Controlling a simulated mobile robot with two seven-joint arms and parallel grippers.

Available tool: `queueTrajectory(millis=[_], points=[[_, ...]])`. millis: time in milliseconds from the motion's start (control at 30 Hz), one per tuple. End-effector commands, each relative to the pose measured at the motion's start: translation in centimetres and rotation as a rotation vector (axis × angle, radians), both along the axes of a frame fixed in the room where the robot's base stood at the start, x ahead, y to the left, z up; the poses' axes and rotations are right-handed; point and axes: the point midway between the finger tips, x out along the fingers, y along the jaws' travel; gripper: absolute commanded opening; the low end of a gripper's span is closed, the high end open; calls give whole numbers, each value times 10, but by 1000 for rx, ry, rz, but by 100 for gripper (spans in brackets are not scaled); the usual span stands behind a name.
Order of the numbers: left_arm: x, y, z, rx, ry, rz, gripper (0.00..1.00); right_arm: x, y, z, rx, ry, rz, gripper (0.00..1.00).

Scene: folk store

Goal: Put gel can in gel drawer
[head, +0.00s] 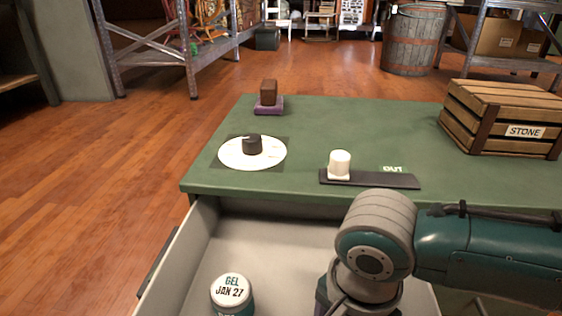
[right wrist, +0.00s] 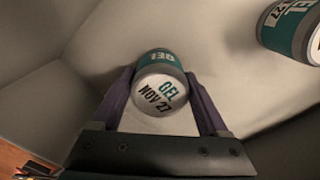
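The open gel drawer (head: 185,255) sticks out below the front edge of the green table. A white-lidded, teal-banded can marked GEL JAN 27 (head: 232,292) stands in its left part; it also shows in the right wrist view (right wrist: 285,32). My right arm reaches down into the drawer, and its gripper is mostly hidden in the head view. In the right wrist view, the purple fingers of my right gripper (right wrist: 163,90) flank the gel can marked NOV 27 (right wrist: 160,92) and appear to touch both sides. Whether this can rests on the drawer floor is unclear. My left gripper is out of view.
On the green table top (head: 330,120) are a white disc (head: 235,155) with a dark can, a dark tray (head: 390,179) with a white can, a brown block (head: 268,92) on a purple base, and a wooden STONE crate (head: 490,105). Wooden floor is free at left.

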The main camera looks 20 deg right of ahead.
Motion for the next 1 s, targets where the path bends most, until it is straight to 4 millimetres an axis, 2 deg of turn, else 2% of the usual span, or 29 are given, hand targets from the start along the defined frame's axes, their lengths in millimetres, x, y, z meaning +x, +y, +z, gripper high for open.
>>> queueTrajectory(millis=[33,167,467,567,800,1000], points=[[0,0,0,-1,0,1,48,0,0,0,0,0,0,85],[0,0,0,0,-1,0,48,0,0,0,0,1,0,99],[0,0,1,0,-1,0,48,0,0,3,0,0,2,100],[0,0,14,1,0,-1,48,0,0,19,1,1,0,100],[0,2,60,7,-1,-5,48,0,1,74,2,0,0,100],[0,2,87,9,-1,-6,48,-1,1,110,2,1,0,100]])
